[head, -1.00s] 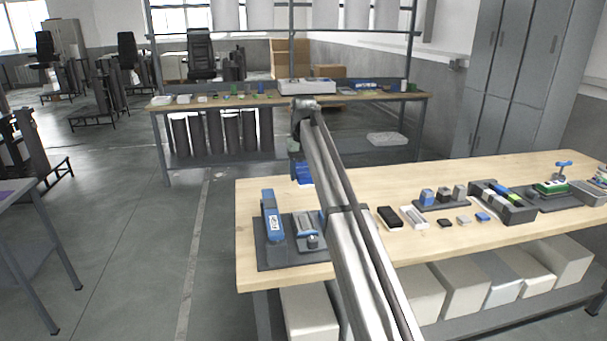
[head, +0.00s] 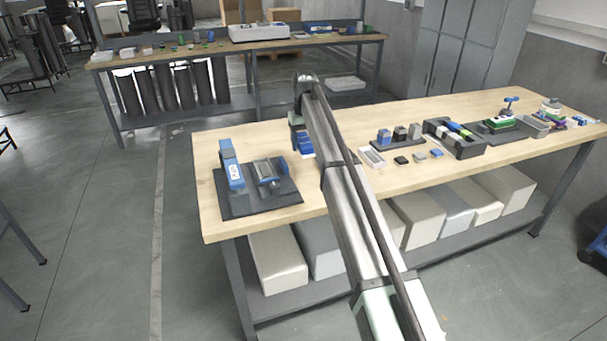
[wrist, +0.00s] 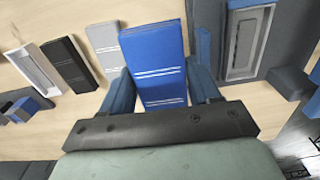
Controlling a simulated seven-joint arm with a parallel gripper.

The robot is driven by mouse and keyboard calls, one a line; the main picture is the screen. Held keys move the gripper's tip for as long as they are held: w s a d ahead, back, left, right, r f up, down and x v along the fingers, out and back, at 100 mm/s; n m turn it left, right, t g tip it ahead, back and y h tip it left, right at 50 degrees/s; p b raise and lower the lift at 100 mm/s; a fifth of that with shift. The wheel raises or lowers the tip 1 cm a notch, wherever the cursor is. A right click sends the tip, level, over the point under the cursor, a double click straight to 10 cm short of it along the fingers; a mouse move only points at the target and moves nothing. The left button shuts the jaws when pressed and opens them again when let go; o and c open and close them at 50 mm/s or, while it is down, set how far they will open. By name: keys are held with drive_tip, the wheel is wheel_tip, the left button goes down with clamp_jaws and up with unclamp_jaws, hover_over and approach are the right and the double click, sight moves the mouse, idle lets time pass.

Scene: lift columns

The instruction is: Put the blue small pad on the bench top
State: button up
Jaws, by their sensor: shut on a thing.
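The blue small pad (wrist: 160,55) is a flat blue block with thin white lines across it in the wrist view. My gripper (wrist: 161,92) has its blue fingers on both sides of it and is shut on it. In the head view the blue pad (head: 305,146) shows beside the arm at my gripper (head: 301,132), partly hidden. The bench top (head: 440,107) is pale wood and lies below the pad. I cannot tell whether the pad touches it.
A dark base (head: 235,205) with a blue-and-grey device (head: 231,166) and a grey clamp (head: 266,172) stands left of the arm. A white tray (head: 373,157), a black box (wrist: 68,63) and a grey block (wrist: 104,46) lie close by. A dark rack (head: 455,139) stands further right.

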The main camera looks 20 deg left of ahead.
sight(304, 175)
drive_tip(key=shift+w+f, duration=0.1)
drive_tip(key=shift+f, duration=4.9)
drive_tip(key=shift+f, duration=0.15)
drive_tip(key=o, duration=1.1)
wheel_tip(304, 175, up, 12)
drive_tip(key=shift+r, duration=0.2)
